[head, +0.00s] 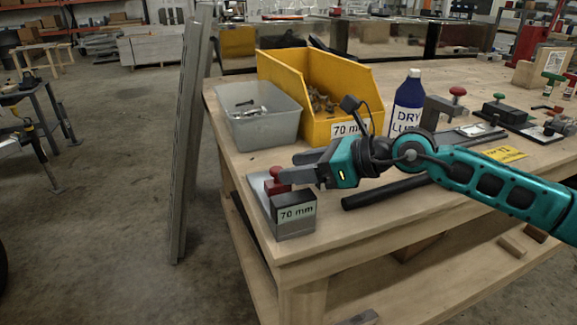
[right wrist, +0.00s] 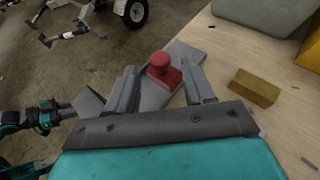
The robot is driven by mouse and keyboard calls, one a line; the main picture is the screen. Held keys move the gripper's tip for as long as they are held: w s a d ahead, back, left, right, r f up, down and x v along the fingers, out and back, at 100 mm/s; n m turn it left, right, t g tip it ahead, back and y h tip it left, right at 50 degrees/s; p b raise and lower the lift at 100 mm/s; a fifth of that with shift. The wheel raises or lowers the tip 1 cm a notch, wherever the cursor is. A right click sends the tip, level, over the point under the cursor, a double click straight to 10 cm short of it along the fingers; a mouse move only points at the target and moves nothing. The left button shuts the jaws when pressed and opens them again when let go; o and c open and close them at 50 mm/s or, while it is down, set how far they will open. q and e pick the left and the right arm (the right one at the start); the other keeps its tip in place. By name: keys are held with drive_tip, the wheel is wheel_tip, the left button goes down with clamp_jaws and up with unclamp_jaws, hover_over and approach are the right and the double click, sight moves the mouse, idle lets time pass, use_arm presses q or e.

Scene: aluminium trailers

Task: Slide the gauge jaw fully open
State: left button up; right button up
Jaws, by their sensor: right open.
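The gauge is a grey metal plate (head: 257,192) on the near left corner of the wooden table, with a dark-topped block (head: 295,214) labelled "70 mm" at its near end. Its jaw carries a red knob (head: 276,182). My right gripper (head: 288,168) is open at the knob. In the right wrist view the red knob (right wrist: 160,66) stands between the two spread fingers, with gaps on both sides. The fingers partly hide the plate. A teal and black arm part, likely my left gripper (right wrist: 52,112), shows at the wrist view's left edge; its fingers are unclear.
A grey bin (head: 258,122) and a yellow bin (head: 290,75) of hardware stand behind the gauge. A blue bottle (head: 408,100) stands further right. A black bar (head: 385,190) lies under my right arm. A brass block (right wrist: 254,87) lies beside the right finger.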

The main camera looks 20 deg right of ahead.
sight(278, 180)
drive_tip(key=shift+x, duration=1.35)
clamp_jaws()
